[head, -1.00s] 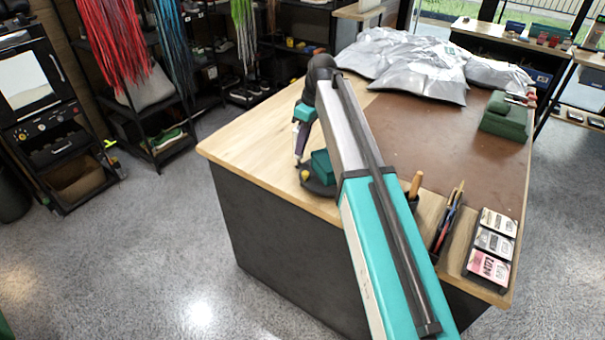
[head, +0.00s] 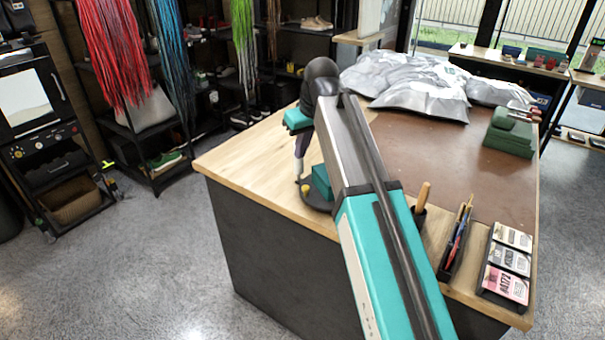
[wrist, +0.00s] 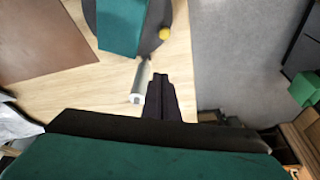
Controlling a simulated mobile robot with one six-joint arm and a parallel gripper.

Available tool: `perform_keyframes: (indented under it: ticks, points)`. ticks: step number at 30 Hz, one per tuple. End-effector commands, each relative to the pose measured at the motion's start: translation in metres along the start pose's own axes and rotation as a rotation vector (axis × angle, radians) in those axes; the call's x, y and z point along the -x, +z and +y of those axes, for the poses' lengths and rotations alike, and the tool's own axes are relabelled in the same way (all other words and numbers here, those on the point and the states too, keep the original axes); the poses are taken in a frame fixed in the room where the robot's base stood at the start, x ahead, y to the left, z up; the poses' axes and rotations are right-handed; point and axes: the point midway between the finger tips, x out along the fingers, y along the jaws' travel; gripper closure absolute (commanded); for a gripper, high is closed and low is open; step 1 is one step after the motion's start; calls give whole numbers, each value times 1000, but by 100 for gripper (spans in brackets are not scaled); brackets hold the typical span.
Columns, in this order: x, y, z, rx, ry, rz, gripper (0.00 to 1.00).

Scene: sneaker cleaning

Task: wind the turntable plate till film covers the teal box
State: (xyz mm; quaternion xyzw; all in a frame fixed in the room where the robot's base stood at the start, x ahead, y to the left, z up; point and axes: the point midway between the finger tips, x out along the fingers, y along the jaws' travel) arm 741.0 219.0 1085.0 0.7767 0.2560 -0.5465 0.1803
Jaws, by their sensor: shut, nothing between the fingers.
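The teal box (head: 321,182) sits on the dark round turntable plate (head: 317,203), partly hidden behind my arm in the head view. In the wrist view the box (wrist: 121,25) stands on the plate (wrist: 152,42), whose rim bears a yellow knob (wrist: 164,33). The same knob (head: 306,190) shows at the plate's near edge in the head view. A pale grey cylinder (wrist: 140,82) lies beside the plate, close to my gripper. My gripper (wrist: 159,78) is shut and empty, just off the plate's edge. I cannot make out film on the box.
Silvery bags (head: 420,85) lie at the back. A pen tray (head: 457,235) and card holder (head: 508,262) stand at the right.

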Motion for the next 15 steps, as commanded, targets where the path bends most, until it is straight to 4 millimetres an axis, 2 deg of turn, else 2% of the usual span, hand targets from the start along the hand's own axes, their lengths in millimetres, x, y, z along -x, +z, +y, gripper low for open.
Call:
perform_keyframes:
  ticks: [8, 15]
  points:
    - [-12, 1, 1, 0, -1, -2, 100]
    - [-36, 1, 1, 0, -1, -3, 100]
